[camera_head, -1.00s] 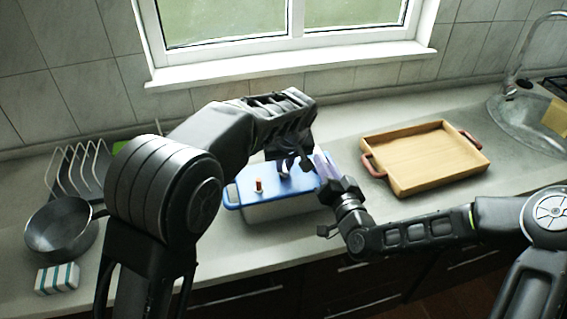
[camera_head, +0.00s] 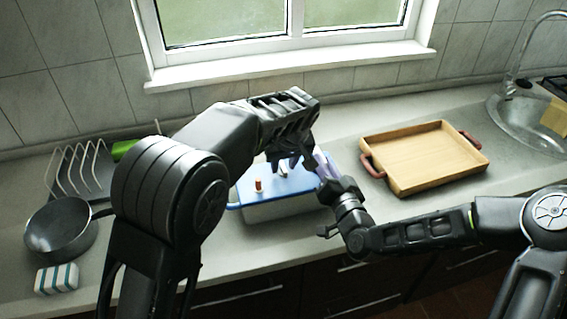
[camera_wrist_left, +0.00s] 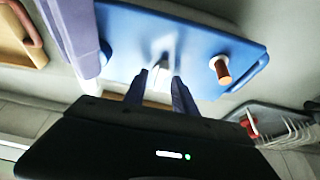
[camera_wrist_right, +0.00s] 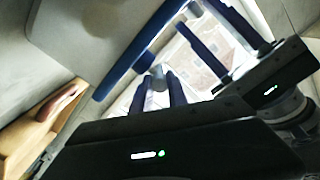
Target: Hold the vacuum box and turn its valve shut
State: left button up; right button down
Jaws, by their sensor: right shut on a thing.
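The vacuum box (camera_head: 285,211) has a blue lid (camera_head: 242,189) and a pale body and sits on the counter. On the lid stand a brown-red peg on a white base (camera_head: 259,186) and a small white fitting (camera_head: 284,170); I cannot tell which is the valve. My left gripper (camera_wrist_left: 161,78) is open just above the lid, its fingers on either side of the white fitting in the left wrist view. My right gripper (camera_wrist_right: 157,82) is shut on the box at its right end; its fingers partly hide the grip.
A wooden tray (camera_head: 397,186) with reddish handles stands to the right, near the sink (camera_head: 530,122). A pan (camera_head: 62,232), a wire rack (camera_head: 82,172) and a striped block (camera_head: 57,279) are at the left. The window wall closes off the back.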

pick_arm(q)
jog(key=v, duration=1.2)
pick_arm(e)
jog(key=c, duration=1.2)
grip_release()
jog(key=v, duration=0.7)
jog(key=shift+s, duration=0.25)
jog(key=shift+d, duration=0.1)
